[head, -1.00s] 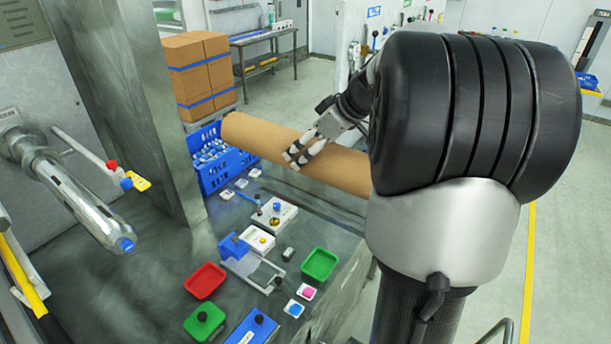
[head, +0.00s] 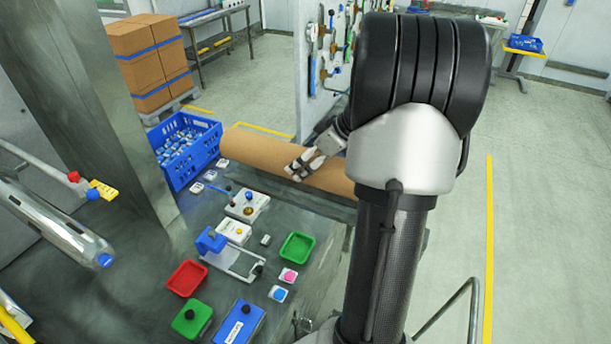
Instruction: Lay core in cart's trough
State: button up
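The core (head: 262,153) is a long brown cardboard tube. It lies across the middle of the head view, beyond the far edge of the worktop, roughly level. Its right end is hidden behind my arm. My gripper (head: 299,166) is at the core's side facing me, with its light fingers against the tube, and appears shut on it; the far side of the grip is hidden. I cannot make out the cart or its trough in this view.
A blue crate of small items (head: 204,158) stands close to the core's left end. The dark worktop (head: 215,275) holds a red tray (head: 187,278), a green tray (head: 297,247) and button boxes. A metal column (head: 105,110) stands left. Open floor (head: 540,200) lies right.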

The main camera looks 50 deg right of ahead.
aim_at(334, 160)
jog(key=shift+f, duration=2.95)
jog(key=o, duration=1.7)
jog(key=shift+o, duration=0.2)
jog(key=shift+s+r, duration=0.1)
jog(key=shift+r, duration=0.15)
jog(key=v, duration=1.1)
jog(key=shift+s+d+r+b, duration=0.1)
jog(key=shift+s+r+b, duration=0.1)
jog(key=shift+b, duration=0.15)
